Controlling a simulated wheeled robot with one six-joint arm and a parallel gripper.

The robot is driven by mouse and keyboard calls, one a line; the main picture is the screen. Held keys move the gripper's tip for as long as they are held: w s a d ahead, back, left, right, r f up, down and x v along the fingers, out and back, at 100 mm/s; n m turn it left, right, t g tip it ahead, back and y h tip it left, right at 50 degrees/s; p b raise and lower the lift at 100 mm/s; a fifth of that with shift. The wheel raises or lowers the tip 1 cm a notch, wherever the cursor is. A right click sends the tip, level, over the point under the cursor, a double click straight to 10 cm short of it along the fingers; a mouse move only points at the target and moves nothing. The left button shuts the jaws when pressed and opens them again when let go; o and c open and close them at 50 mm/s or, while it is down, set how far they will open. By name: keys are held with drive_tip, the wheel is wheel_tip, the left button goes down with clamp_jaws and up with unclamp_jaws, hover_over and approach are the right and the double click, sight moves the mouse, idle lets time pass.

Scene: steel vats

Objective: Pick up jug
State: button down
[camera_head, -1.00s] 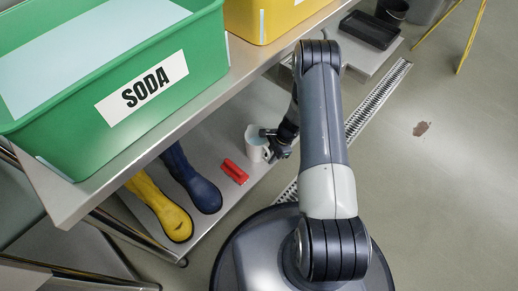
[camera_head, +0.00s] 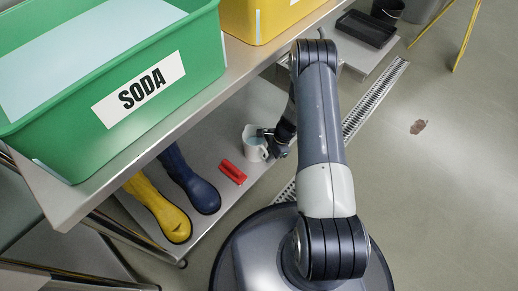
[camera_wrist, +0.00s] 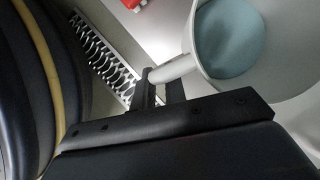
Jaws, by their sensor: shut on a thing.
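The white jug (camera_head: 254,146) stands at the lower shelf under the steel table in the head view. Its inside shows pale blue-grey. In the wrist view the jug (camera_wrist: 275,75) is large at the upper right, with its handle (camera_wrist: 172,68) reaching toward the fingers. My gripper (camera_head: 268,134) is at the jug's right side in the head view. In the wrist view my gripper (camera_wrist: 160,93) is shut on the jug's handle. I cannot tell whether the jug's base touches the shelf.
A red object (camera_head: 232,172) lies left of the jug. A green SODA tub (camera_head: 190,95) and a yellow tub (camera_head: 265,22) sit on the table (camera_head: 95,200) above. A floor drain (camera_head: 372,100) runs at right; open floor lies beyond.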

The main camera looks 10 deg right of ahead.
drive_tip(key=shift+r, duration=0.2)
wheel_tip(320, 180, up, 10)
drive_tip(key=p, duration=0.3)
drive_tip(key=shift+f+p, duration=0.2)
drive_tip(key=shift+p, duration=0.1)
idle(0.3)
idle(0.4)
drive_tip(key=c, duration=2)
unclamp_jaws()
clamp_jaws()
